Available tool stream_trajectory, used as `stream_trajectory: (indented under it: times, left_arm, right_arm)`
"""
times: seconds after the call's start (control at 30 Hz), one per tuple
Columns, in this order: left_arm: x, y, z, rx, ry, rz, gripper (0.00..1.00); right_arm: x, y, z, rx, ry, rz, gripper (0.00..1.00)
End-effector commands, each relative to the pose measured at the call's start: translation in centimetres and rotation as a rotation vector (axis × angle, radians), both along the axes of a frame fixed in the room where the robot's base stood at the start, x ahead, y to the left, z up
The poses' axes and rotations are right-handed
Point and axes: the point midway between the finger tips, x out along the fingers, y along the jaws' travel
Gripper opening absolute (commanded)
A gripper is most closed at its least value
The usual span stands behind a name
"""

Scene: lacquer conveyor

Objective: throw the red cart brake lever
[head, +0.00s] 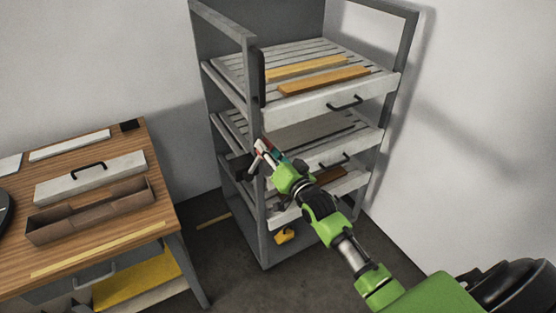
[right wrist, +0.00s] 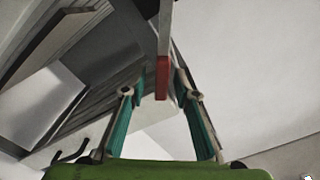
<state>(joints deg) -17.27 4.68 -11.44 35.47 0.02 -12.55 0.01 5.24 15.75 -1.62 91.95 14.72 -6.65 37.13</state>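The grey shelf cart (head: 263,215) stands against the wall, with slatted shelves and drawers. The brake lever (right wrist: 161,78) shows in the right wrist view as a pale bar with a red end. Its red end lies between the two fingers of my right gripper (right wrist: 158,92), with a visible gap on each side, so the gripper is open around it. In the head view, my right gripper (head: 264,149) reaches the cart's front left post at middle-shelf height, and a little red shows there. The lever's mount is hard to make out. My left gripper is not in view.
Wooden boards (head: 323,80) lie on the cart's top shelf. A wooden workbench (head: 100,245) on the left holds a drawer front and an open brown box (head: 92,210). A small yellow object (head: 285,236) sits low in the cart. Floor between bench and cart is mostly clear.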

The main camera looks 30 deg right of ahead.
Motion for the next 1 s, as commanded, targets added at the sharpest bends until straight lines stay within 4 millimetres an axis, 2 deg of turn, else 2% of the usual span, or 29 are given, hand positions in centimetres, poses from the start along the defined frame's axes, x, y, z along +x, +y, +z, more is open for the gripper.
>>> stream_trajectory:
  times: [0.3, 0.5, 0.7, 1.0]
  left_arm:
    - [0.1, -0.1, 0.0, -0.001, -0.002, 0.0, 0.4]
    - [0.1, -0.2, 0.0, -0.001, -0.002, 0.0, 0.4]
    - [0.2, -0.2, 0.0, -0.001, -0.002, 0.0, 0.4]
    - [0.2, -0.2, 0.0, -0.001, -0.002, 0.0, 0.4]
  right_arm:
    - [-6.2, -0.3, -0.2, 0.001, 0.004, -0.001, 0.28]
    - [-9.4, -0.4, -0.1, 0.0, 0.003, -0.001, 0.28]
    - [-10.9, -0.5, -0.1, 0.001, 0.002, -0.001, 0.28]
    - [-11.0, -0.5, -0.1, 0.001, 0.002, -0.001, 0.28]
